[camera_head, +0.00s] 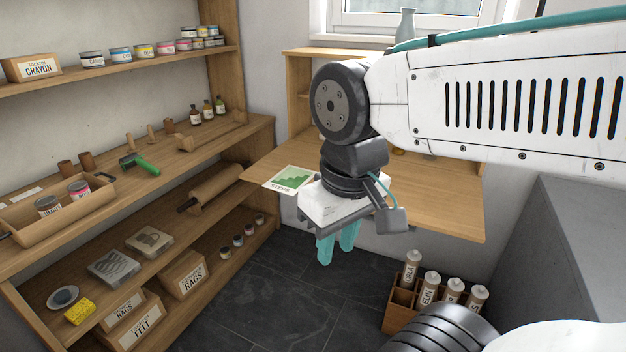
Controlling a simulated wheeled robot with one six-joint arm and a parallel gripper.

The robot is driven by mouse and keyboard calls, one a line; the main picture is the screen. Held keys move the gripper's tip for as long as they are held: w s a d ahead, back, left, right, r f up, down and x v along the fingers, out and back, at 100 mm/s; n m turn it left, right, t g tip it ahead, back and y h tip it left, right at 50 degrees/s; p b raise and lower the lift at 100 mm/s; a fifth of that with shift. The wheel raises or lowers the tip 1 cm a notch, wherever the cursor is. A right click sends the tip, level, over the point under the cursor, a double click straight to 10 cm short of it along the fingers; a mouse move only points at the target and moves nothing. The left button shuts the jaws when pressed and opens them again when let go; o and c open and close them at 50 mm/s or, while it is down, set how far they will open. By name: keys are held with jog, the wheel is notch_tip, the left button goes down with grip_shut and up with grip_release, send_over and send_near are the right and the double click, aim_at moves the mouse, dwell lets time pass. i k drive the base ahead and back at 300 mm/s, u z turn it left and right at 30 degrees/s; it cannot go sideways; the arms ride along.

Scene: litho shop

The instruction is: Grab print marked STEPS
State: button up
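The print marked STEPS (289,179) is a pale sheet with a green stair shape and dark lettering. It lies flat near the front left edge of the wooden desk (440,205). My gripper (337,249) hangs in front of the desk, to the right of the print and nearer to me, with its teal fingers pointing down. The white gripper body is close to the print's right side in the picture. The fingers hold nothing that I can see. They show close together, and their gap is not clear from this angle.
Wooden shelves (262,128) with jars, rollers and boxes line the left wall. A crate of bottles (402,297) stands on the floor at lower right, by a grey counter (585,235). A vase (405,25) stands at the window. The dark floor (275,300) between is clear.

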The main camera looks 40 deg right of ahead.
aim_at(288, 181)
jog(key=z, duration=0.85)
jog(key=i, duration=1)
